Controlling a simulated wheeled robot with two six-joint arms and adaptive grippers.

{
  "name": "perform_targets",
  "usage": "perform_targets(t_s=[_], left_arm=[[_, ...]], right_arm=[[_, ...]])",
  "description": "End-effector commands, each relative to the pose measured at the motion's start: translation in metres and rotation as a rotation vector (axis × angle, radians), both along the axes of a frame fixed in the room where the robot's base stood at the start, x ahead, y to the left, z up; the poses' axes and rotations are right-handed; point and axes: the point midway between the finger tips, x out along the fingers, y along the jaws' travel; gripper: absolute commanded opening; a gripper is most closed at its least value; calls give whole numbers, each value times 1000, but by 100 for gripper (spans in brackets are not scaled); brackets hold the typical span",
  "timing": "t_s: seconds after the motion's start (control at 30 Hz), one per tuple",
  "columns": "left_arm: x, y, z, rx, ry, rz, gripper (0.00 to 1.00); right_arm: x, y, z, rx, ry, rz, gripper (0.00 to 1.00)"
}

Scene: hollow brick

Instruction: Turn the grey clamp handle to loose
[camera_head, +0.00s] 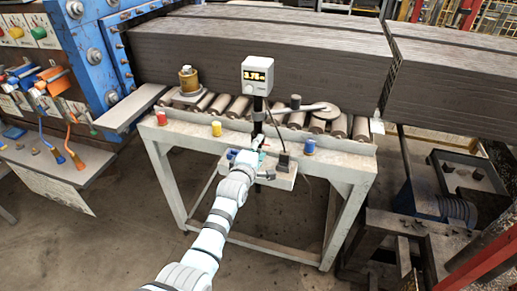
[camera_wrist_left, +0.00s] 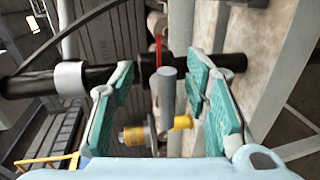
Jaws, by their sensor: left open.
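In the left wrist view, the grey clamp handle (camera_wrist_left: 168,97) is a short rod sticking out toward the camera from a dark clamp on a black post (camera_wrist_left: 32,84). My left gripper (camera_wrist_left: 163,78) is open, with teal pads on both sides of the handle and visible gaps to it. In the head view my left gripper (camera_head: 247,156) is at the post below the display box (camera_head: 257,76), and it hides the handle. A small red part (camera_wrist_left: 158,50) shows beside the clamp. My right gripper is in neither view.
The post stands at the front of a roller table (camera_head: 345,162). Red, yellow (camera_head: 216,129) and blue (camera_head: 309,147) cylinders sit on its front ledge. A brass weight (camera_head: 188,79) stands behind. A black cable hangs near the post. Stacked dark slabs (camera_head: 270,50) fill the back.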

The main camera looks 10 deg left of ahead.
Motion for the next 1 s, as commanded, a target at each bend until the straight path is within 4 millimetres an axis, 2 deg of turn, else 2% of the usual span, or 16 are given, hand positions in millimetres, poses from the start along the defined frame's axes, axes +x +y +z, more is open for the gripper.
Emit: perform_targets(t_s=[0.13, 0.23, 0.5, 0.6, 0.73, 1.0], left_arm=[[-5, 0, -1, -2, 3, 0, 43], [-19, 1, 1, -2, 2, 1, 43], [-88, 6, 15, -2, 2, 0, 43], [-107, 7, 19, -2, 1, 0, 43], [-117, 8, 23, 0, 0, 0, 43], [-118, 8, 23, 0, 0, 0, 43]], right_arm=[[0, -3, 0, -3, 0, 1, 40], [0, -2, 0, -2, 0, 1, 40], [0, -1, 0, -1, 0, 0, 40], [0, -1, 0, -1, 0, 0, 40], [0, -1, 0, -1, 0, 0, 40], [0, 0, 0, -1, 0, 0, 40]])
